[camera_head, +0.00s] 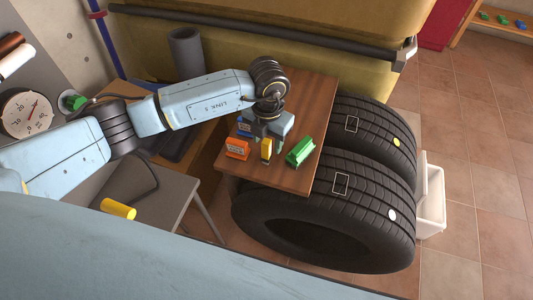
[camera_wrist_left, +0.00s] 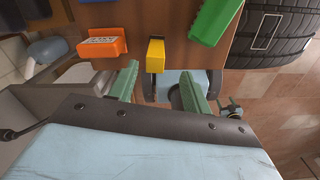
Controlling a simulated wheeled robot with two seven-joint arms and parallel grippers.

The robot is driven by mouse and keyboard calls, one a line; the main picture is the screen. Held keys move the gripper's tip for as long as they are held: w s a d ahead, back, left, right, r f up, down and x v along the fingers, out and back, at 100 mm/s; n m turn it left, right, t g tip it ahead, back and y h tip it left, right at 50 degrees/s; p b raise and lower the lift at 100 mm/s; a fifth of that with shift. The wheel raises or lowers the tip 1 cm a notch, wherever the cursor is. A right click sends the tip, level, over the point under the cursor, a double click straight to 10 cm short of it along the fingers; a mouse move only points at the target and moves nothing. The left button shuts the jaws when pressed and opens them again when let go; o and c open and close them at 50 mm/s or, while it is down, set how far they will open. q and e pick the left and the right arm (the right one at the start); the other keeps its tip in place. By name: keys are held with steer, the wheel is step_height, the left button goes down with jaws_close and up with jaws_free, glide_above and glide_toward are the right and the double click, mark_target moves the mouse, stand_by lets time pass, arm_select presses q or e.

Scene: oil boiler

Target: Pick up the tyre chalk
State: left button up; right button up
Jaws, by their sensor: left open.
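The yellow block (camera_head: 266,148) stands on a wooden board (camera_head: 305,110) and may be the tyre chalk; I cannot tell for sure. It also shows in the left wrist view (camera_wrist_left: 155,55), lined up with the gap between my fingers. My left gripper (camera_head: 267,128) is open, just above and behind the yellow block in the head view. In the left wrist view its green fingertips (camera_wrist_left: 160,72) are spread apart with nothing clearly gripped. My right gripper is not in view.
A yellow cylinder (camera_head: 118,209) lies on a grey table (camera_head: 168,205) at left.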

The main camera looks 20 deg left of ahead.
mark_target(266, 141)
arm_select(q)
steer(key=shift+f, duration=0.3)
steer(key=f, duration=0.3)
steer(key=w+f, duration=0.1)
steer(key=shift+a+f, duration=0.2)
steer(key=shift+a, duration=0.1)
steer(key=shift+f, duration=0.15)
steer(key=shift+c, duration=0.8)
jaws_close()
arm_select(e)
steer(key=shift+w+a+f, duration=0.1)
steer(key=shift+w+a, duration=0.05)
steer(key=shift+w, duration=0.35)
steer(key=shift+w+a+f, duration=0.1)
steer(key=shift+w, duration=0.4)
